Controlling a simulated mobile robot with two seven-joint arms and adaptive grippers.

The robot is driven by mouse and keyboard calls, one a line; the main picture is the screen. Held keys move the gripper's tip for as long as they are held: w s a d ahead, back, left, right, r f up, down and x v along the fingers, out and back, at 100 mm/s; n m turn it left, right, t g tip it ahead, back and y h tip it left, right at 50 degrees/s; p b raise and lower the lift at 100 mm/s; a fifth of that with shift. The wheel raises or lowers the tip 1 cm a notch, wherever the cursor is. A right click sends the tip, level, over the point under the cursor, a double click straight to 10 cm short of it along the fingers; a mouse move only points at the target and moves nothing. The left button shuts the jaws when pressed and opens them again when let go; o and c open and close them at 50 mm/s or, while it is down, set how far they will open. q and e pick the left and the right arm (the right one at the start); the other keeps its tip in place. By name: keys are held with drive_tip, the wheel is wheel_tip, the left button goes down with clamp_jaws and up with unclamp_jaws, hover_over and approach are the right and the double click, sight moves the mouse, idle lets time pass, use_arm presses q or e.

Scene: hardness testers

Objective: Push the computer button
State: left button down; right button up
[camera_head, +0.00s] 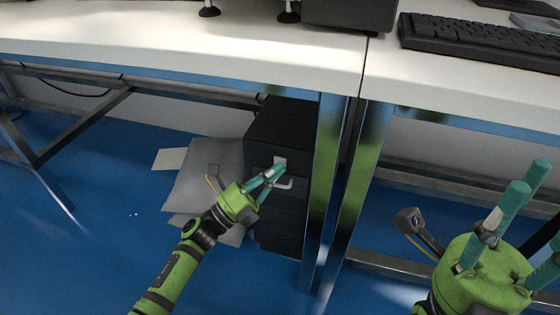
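The computer (287,122) is a black tower standing on the floor under the desk, beside the metal desk legs. A small light patch (280,161) shows on the upper part of its front; I cannot tell whether it is the button. My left gripper (283,172), green with teal fingers, is at the upper front of the computer, just below this patch. Its fingers look closed together, with nothing seen between them. Whether the tips touch the front is unclear. My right gripper (528,178) is at the lower right, well away from the computer, with its teal fingers apart and empty.
The white desk top (200,45) hangs over the computer. Metal legs (325,165) stand close to its right. Grey sheets (205,180) lie on the blue floor to its left. A black keyboard (480,40) lies on the right desk. Floor at left is mostly clear.

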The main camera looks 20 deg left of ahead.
idle(0.3)
use_arm(q)
drive_tip(key=shift+s+p, duration=0.4)
drive_tip(key=shift+s, duration=0.4)
drive_tip(key=s+p, duration=0.2)
drive_tip(key=s, duration=0.4)
drive_tip(key=shift+a, duration=0.1)
idle(1.3)
